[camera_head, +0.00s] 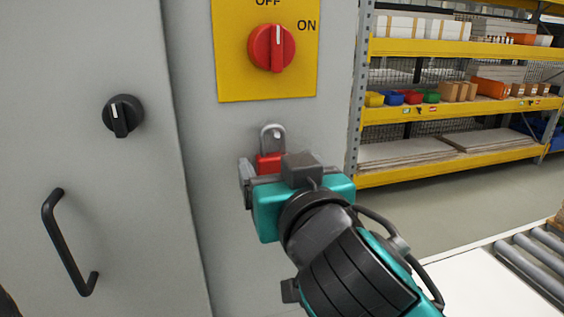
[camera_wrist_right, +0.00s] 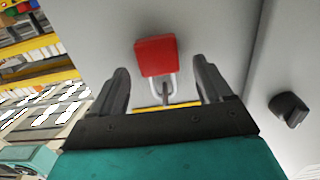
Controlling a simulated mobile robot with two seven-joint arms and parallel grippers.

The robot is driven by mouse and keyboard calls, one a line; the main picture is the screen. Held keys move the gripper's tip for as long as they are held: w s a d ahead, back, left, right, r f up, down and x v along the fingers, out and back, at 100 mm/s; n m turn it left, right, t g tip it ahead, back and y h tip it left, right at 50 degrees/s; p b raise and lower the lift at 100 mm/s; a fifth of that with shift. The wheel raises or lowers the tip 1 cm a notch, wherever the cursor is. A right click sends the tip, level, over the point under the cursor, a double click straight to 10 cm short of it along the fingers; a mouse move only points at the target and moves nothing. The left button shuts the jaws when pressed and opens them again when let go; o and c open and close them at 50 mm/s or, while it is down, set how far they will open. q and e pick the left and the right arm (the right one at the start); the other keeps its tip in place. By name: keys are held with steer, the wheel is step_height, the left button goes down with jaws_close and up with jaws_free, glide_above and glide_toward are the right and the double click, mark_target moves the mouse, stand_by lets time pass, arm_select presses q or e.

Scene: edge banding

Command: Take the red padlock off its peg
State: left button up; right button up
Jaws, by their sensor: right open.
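The red padlock (camera_head: 268,162) hangs by its grey shackle on a peg (camera_head: 273,134) on the grey cabinet face, below the yellow switch plate. In the head view my right gripper (camera_head: 262,174) is in front of it and hides its lower part. The right wrist view shows the padlock (camera_wrist_right: 156,56) whole, with its shackle around the peg (camera_wrist_right: 166,92). My right gripper (camera_wrist_right: 165,86) is open there, with a finger on either side of the shackle and gaps between. The red body lies just beyond the fingertips in that picture. My left gripper is not in view.
A red rotary switch (camera_head: 271,48) on a yellow plate (camera_head: 231,75) sits above the padlock. A black knob (camera_head: 123,115) and a black door handle (camera_head: 66,243) are on the cabinet at left. Shelving (camera_head: 460,107) and a roller conveyor (camera_head: 528,262) stand at right.

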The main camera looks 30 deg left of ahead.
steer(key=shift+x, duration=0.85)
steer(key=c, duration=1.2)
steer(key=shift+o, duration=0.2)
steer(key=shift+r, duration=0.15)
steer(key=shift+r+p, duration=0.65)
steer(key=shift+p, duration=0.15)
